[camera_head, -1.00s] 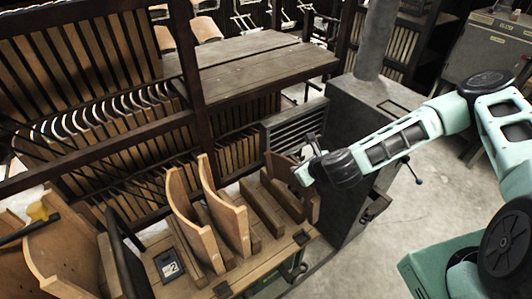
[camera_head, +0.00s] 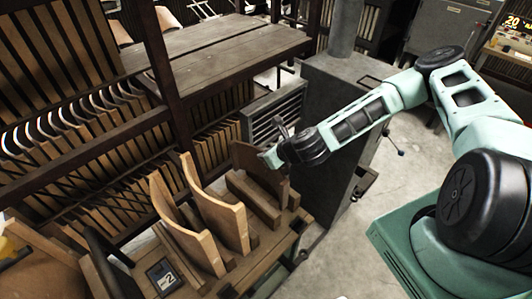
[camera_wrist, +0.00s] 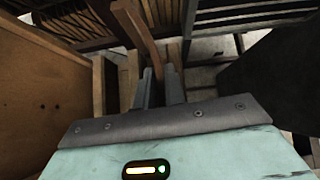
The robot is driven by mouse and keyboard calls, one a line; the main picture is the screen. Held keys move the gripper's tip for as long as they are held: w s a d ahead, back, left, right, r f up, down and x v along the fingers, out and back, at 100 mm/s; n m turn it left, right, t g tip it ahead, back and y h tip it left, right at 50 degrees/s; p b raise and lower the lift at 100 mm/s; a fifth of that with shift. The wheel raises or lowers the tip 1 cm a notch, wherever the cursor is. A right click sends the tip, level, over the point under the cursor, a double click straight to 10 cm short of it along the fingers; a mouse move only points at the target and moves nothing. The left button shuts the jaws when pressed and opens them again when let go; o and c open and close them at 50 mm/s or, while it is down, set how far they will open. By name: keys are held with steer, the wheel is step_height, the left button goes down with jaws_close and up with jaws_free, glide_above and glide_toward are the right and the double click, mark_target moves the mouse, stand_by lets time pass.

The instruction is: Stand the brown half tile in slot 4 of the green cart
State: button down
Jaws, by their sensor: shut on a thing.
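My gripper (camera_head: 270,156) is shut on the brown half tile (camera_head: 249,160) at the right end of the cart. The tile is roughly upright above the last slot rails; I cannot tell whether its lower edge is seated. In the wrist view my fingers (camera_wrist: 159,88) pinch the tile (camera_wrist: 132,24), seen as a thin brown edge. The cart (camera_head: 205,283) has a wooden top with raised rails, and little of its green frame shows. Two curved brown tiles (camera_head: 180,225) (camera_head: 218,212) stand in slots left of my gripper. A large brown face (camera_wrist: 45,85) fills the left of the wrist view.
A label marked 2 (camera_head: 163,277) lies on the cart's front left. A grey machine cabinet (camera_head: 335,150) stands close behind and right of my gripper. A dark rack of tiles (camera_head: 60,130) runs behind the cart. Open floor (camera_head: 395,180) lies to the right.

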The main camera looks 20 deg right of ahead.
steer(key=b, duration=0.6)
glide_above(267, 182)
steer(key=shift+w+f, duration=0.2)
steer(key=shift+f, duration=3.7)
steer(key=c, duration=1.4)
jaws_free()
steer(key=shift+f, duration=0.1)
steer(key=shift+s, duration=0.1)
steer(key=shift+p+v, duration=4.9)
steer(key=shift+v, duration=3.8)
